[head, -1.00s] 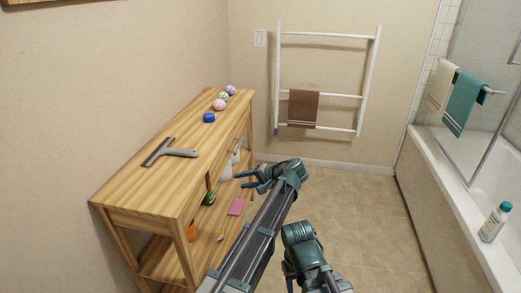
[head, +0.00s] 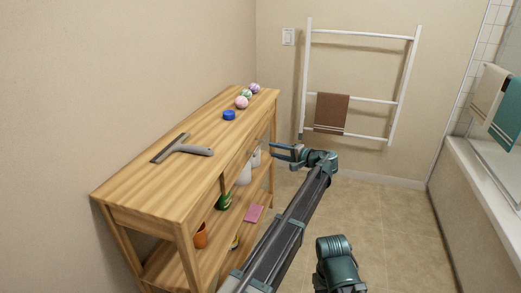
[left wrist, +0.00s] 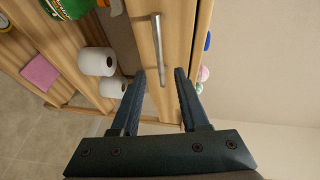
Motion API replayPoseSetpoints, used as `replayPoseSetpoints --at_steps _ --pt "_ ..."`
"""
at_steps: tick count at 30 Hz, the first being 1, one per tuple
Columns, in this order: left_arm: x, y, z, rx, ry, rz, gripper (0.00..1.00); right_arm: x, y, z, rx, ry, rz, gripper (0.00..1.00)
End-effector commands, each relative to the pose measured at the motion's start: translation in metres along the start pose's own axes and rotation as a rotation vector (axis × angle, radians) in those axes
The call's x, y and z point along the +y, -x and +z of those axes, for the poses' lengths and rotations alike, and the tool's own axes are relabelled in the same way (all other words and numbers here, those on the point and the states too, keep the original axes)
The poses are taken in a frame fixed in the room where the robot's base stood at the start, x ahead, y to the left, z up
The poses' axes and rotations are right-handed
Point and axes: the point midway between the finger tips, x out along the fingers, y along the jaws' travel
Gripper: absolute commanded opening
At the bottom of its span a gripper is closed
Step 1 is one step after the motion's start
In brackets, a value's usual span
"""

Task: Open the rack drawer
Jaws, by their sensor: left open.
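The wooden rack (head: 140,190) stands against the left wall. In the left wrist view, its drawer front (left wrist: 178,45) shows as a light wood panel that looks flush. The drawer's metal bar handle (left wrist: 158,50) lies just beyond and between the fingertips, apart from them. My left gripper (head: 273,151) is beside the rack's front at its far end, fingers toward the rack. The wrist view shows the left gripper (left wrist: 160,75) open and empty. The handle is not clear in the head view. My right gripper's fingers do not show.
A squeegee (head: 182,148), a blue round item (head: 229,115) and several balls (head: 242,102) lie on the rack top. White rolls (left wrist: 97,62), a pink item (left wrist: 40,72) and an orange cup (head: 201,236) are on lower shelves. The floor (head: 390,220) to the right is clear.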

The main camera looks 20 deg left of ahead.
Motion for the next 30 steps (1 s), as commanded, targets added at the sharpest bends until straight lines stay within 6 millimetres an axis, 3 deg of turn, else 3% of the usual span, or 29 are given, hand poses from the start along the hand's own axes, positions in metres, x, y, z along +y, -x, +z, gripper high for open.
replayPoseSetpoints --at_steps 6,12,18,27,30 --pt "0.002 -0.045 -0.001 -0.002 0.0 0.0 0.45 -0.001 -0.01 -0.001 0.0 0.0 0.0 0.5" --pt "0.001 -0.072 0.0 -0.001 -0.001 0.001 0.45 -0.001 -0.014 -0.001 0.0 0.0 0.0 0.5" --pt "0.001 -0.083 -0.001 0.001 -0.001 0.001 0.45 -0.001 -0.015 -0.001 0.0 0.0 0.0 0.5" --pt "0.0 -0.085 0.0 0.001 -0.001 0.001 0.45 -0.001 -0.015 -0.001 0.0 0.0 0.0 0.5" --pt "0.0 -0.085 0.0 0.001 -0.001 0.001 0.29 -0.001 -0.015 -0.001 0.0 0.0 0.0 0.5"
